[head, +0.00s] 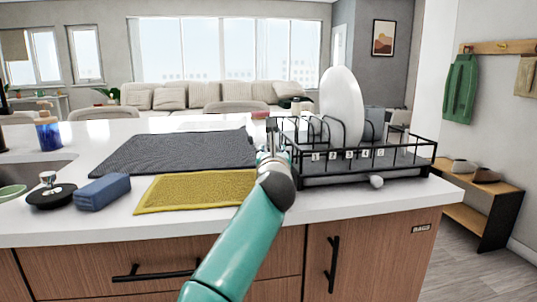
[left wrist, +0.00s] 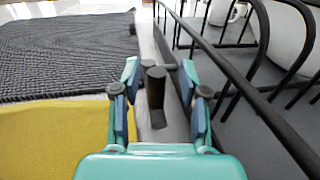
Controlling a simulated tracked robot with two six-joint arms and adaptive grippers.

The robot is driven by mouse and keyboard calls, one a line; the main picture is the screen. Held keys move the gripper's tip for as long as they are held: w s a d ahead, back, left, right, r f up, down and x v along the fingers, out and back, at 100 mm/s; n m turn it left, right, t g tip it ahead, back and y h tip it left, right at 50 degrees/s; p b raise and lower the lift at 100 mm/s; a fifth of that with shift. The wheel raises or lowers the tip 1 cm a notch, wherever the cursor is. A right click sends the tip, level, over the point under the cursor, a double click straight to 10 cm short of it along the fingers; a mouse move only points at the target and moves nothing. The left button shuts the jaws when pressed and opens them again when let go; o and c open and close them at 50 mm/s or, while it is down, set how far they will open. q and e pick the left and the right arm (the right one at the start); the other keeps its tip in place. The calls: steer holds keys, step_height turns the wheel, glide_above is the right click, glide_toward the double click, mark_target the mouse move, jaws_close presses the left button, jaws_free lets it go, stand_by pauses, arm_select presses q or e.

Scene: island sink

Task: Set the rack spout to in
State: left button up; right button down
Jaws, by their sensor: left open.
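The black wire dish rack (head: 432,163) stands at the right of the counter. My left gripper (head: 270,152) is at the rack's left end, its arm reaching in from the bottom of the head view. In the left wrist view my left gripper (left wrist: 159,74) is open. A short dark upright peg (left wrist: 155,90), apparently the rack's spout, stands between its fingers with a gap on each side. The rack's side rail (left wrist: 232,72) runs close along the right finger. The gripper mostly hides the spout in the head view, and I cannot tell its setting.
A white plate (head: 342,105) stands upright in the rack. A yellow cloth (head: 190,190) and a dark mat (head: 175,152) lie left of the gripper. A blue sponge (head: 103,191) and a black round-based item (head: 51,195) are farther left, by the sink.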

arm_select(q)
steer(key=shift+s+a+r, duration=0.1)
steer(key=shift+s, duration=0.05)
steer(key=shift+s, duration=5.85)
